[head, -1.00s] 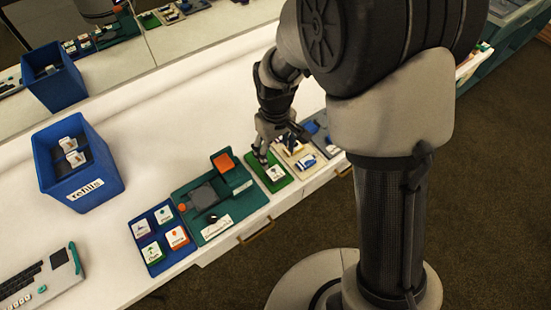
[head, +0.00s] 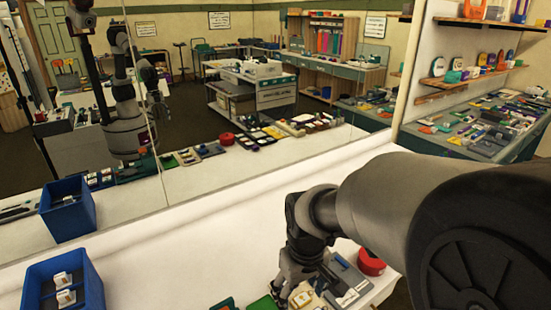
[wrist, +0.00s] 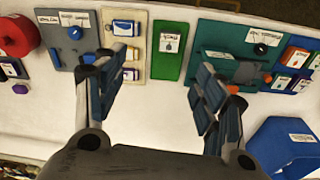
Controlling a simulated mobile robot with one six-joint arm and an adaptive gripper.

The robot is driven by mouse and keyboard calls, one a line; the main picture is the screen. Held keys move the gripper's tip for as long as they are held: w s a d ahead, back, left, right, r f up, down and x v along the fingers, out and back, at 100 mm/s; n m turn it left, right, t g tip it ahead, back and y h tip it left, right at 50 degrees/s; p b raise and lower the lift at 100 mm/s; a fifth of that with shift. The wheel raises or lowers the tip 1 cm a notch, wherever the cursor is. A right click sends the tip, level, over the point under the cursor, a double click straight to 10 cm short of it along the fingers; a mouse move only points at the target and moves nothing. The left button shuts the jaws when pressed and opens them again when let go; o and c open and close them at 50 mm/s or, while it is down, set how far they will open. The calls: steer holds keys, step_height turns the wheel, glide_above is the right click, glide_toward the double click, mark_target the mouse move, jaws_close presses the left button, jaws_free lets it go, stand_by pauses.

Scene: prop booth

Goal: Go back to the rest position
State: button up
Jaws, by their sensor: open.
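A blue bin (head: 36,297) with white items stands at the lower left; its blue wall also shows in the wrist view (wrist: 276,150). A red round object (head: 371,263) sits beside the grey board (head: 335,276). A large mirror (head: 200,172) runs along the table's back. Mid-table is clear.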

steer(key=s+d+r+m+t, duration=0.1)
steer(key=s+d+r, duration=0.2)
steer(key=s, duration=0.2)
steer(key=s+d+r+m+t, duration=0.1)
steer(key=s+d+r+m, duration=0.1)
steer(key=s, duration=0.4)
steer(key=s+d+r+m+t, duration=0.1)
steer(key=s+d+r+m, duration=0.1)
steer(key=s+d+r, duration=0.2)
step_height(320, 180, up, 2)
steer(key=shift+s+r, duration=0.25)
steer(key=shift+s, duration=0.75)
